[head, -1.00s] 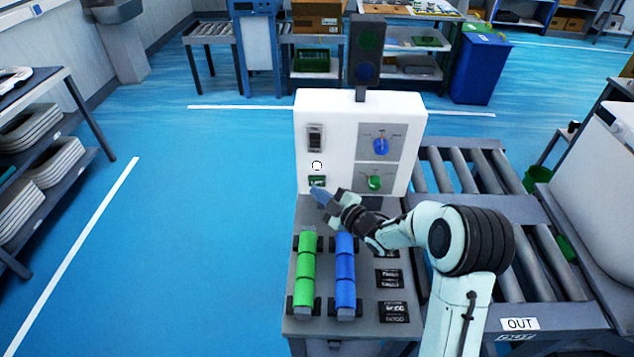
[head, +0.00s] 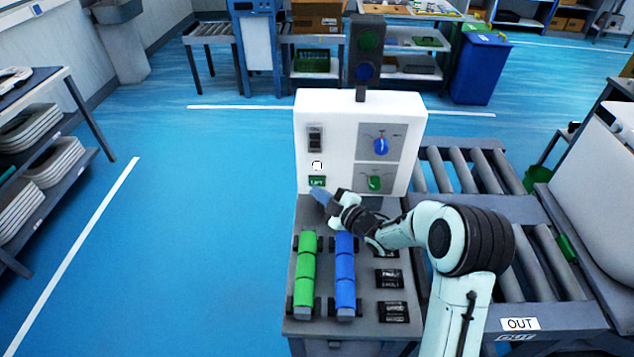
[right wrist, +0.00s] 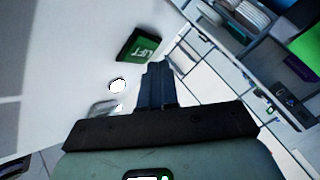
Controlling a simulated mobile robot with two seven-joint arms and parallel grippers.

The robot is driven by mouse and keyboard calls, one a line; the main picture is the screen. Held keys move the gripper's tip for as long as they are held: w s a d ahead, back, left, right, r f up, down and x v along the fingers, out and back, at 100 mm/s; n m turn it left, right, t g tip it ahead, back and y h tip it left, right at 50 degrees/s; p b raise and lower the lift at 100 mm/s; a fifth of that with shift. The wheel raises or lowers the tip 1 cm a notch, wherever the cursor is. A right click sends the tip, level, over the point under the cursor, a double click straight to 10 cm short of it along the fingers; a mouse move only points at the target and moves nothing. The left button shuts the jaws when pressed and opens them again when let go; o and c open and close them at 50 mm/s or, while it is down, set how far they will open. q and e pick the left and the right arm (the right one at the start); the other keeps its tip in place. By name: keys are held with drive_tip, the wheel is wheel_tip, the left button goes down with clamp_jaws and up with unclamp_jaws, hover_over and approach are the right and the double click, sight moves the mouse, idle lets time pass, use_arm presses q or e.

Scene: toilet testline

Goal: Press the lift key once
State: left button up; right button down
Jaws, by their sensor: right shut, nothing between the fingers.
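The lift key is a small round white button (head: 317,166) on the front of the white control box, just above a green LIFT label (head: 317,181). In the right wrist view the white button (right wrist: 118,85) and the LIFT label (right wrist: 138,45) show left of my fingertips. My right gripper (head: 317,194) is shut and empty. In the head view its tip is just below the label, and the button is uncovered. In the right wrist view the shut fingers (right wrist: 157,72) appear apart from the button. My left gripper is not in view.
The white box (head: 345,110) also carries a black rocker switch (head: 315,138), a blue knob (head: 381,146) and a green knob (head: 375,182). Green rollers (head: 306,270) and blue rollers (head: 345,270) lie on the grey console below. A dark signal lamp (head: 367,50) stands behind.

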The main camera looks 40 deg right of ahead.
drive_tip(key=shift+w+d, duration=0.1)
drive_tip(key=shift+w+d+b, duration=0.15)
drive_tip(key=shift+w+b, duration=0.05)
drive_tip(key=shift+b, duration=0.1)
